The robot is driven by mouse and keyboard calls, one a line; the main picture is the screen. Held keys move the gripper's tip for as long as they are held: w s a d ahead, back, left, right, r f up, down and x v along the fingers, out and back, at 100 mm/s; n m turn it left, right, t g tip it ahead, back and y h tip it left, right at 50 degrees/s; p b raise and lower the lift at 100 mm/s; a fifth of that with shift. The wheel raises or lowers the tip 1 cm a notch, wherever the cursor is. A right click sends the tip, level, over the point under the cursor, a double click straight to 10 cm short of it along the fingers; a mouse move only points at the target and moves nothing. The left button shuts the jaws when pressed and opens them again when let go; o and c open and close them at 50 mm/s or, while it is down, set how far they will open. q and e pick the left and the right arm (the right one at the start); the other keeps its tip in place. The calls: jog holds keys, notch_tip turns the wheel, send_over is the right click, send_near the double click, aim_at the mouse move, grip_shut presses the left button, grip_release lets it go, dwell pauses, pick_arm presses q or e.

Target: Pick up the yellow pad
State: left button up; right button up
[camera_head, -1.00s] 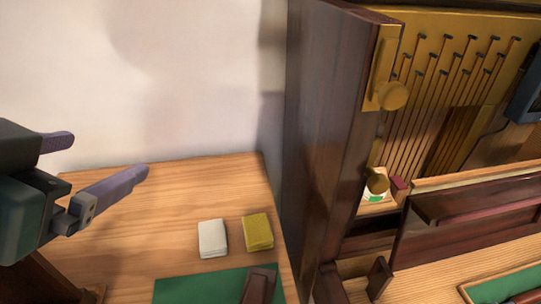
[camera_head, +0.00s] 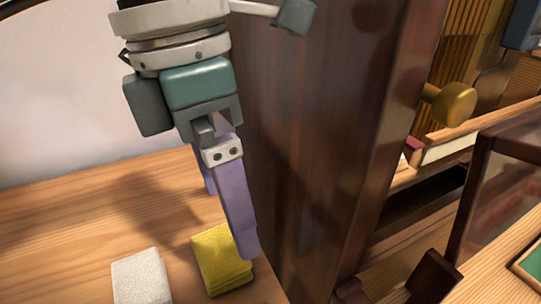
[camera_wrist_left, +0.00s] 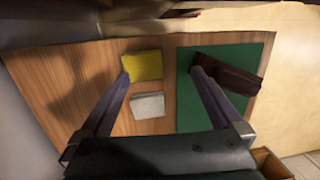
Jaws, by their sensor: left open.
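The yellow pad (camera_head: 221,261) lies flat on the wooden table, beside the white pad (camera_head: 141,277) and near the dark cabinet side. My left gripper (camera_head: 231,222) points down above the table, with one purple finger overlapping the yellow pad's right edge in the head view. In the left wrist view the yellow pad (camera_wrist_left: 145,66) lies beyond the left fingertip, and the white pad (camera_wrist_left: 148,105) shows between the fingers. The left gripper (camera_wrist_left: 161,76) is open with nothing between its fingers. I cannot tell its exact height above the pad. My right gripper is not in view.
A tall dark wooden cabinet side (camera_head: 330,120) stands just right of my left gripper. In the left wrist view a green mat (camera_wrist_left: 226,80) carries a dark brown block (camera_wrist_left: 228,75). Bare table (camera_head: 60,235) lies to the left of the pads.

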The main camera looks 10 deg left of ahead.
aim_at(216, 252)
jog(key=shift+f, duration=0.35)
pick_arm(q)
jog(key=a, duration=0.1)
jog(key=w+a+y, duration=0.1)
jog(key=a, duration=0.1)
jog(key=shift+w+f+y, duration=0.15)
jog(key=shift+f+y, duration=0.15)
jog(key=shift+f, duration=0.1)
jog(key=f, duration=0.4)
jog(key=f+b, duration=0.1)
jog(key=f, duration=0.4)
jog(key=shift+s+d+f+b, duration=0.2)
jog(key=shift+b, duration=0.1)
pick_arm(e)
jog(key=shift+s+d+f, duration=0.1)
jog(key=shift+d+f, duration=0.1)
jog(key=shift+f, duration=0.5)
pick_arm(q)
jog(key=c, duration=1)
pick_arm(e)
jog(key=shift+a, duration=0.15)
pick_arm(q)
jog(key=shift+o, duration=0.2)
jog(key=shift+r, duration=0.1)
jog(key=shift+r, duration=0.1)
notch_tip(216, 252, up, 20)
jog(key=p, duration=0.3)
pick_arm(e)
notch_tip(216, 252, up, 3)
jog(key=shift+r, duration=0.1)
